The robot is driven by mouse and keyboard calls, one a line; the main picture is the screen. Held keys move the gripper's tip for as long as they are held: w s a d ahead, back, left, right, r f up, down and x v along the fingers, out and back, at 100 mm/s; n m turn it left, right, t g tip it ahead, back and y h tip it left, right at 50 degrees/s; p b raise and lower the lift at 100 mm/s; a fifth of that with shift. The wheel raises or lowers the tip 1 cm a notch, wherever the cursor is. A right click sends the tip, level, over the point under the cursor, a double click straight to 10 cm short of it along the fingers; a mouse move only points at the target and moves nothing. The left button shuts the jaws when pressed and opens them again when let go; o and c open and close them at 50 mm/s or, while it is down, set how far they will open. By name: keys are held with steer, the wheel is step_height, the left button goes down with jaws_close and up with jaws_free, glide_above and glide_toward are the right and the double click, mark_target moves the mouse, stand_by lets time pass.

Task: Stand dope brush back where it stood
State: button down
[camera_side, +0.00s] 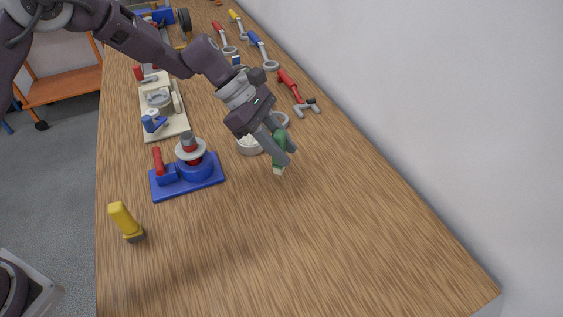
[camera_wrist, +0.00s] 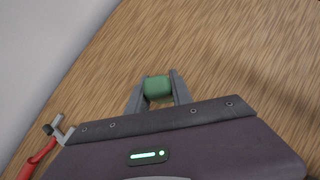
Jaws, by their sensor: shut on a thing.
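My gripper (camera_side: 283,155) is shut on a green-handled brush (camera_side: 279,141), which I take for the dope brush. Its pale cream tip (camera_side: 278,170) points down below the fingers. In the wrist view the green end (camera_wrist: 158,88) shows between the two fingers (camera_wrist: 158,92). The brush looks close to upright. I cannot tell whether its tip touches the wooden table. A pale round pot (camera_side: 249,146) stands just left of my gripper, partly hidden behind it. Another round rim (camera_side: 281,118) shows behind the fingers.
A blue base with a red-handled valve (camera_side: 187,175) lies left of my gripper. A yellow-handled tool (camera_side: 125,221) stands near the left table edge. A cream board with parts (camera_side: 163,128) lies farther back. A red tool (camera_side: 297,92) and several wrenches line the wall side. The front table (camera_side: 330,260) is clear.

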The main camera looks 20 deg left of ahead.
steer(key=shift+f, duration=1.75)
steer(key=shift+f, duration=0.1)
steer(key=c, duration=1.1)
jaws_free()
steer(key=shift+c, duration=0.2)
steer(key=v, duration=1.2)
